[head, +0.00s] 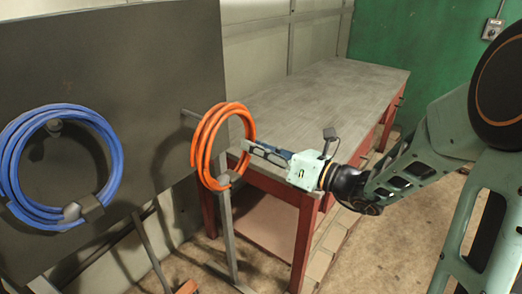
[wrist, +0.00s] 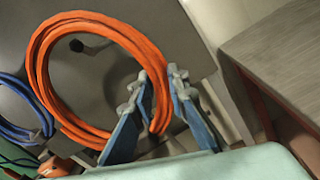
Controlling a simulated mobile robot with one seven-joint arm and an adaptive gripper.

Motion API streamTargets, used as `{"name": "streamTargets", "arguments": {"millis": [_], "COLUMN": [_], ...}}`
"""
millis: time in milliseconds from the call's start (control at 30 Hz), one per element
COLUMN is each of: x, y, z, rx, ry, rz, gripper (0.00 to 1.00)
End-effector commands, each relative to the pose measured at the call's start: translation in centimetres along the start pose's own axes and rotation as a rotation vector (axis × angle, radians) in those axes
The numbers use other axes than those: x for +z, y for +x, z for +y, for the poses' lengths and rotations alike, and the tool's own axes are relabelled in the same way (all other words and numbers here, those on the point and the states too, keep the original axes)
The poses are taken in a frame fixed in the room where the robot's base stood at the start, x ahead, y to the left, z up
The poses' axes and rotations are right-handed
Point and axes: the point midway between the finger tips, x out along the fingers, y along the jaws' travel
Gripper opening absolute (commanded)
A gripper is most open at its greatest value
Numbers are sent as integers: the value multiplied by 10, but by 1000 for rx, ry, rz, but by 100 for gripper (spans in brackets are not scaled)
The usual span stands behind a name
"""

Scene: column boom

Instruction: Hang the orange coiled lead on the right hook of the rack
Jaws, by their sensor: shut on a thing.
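The orange coiled lead (head: 201,145) is held upright in the air, in front of the right edge of the dark rack panel (head: 150,60). My gripper (head: 247,150) is shut on the right side of the coil. In the wrist view, orange strands (wrist: 42,75) run between my fingers (wrist: 160,97). In the wrist view, a dark hook tip (wrist: 76,46) shows within the ring's opening. I cannot tell whether it passes through the ring.
A blue coil (head: 112,155) hangs on the left of the panel and also shows in the wrist view (wrist: 15,130). A workbench with a grey top (head: 320,95) and red legs stands to the right, close behind my gripper. A grey post (head: 229,235) stands below the coil.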

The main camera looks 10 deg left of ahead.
Motion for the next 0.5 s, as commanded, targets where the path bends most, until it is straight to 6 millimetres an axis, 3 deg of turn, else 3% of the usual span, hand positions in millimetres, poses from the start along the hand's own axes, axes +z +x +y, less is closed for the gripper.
{"name": "streamTargets", "arguments": {"millis": [500], "x": [-2], "y": [30], "z": [-2], "rx": [2], "ry": [1], "rz": [-3], "gripper": [0]}}
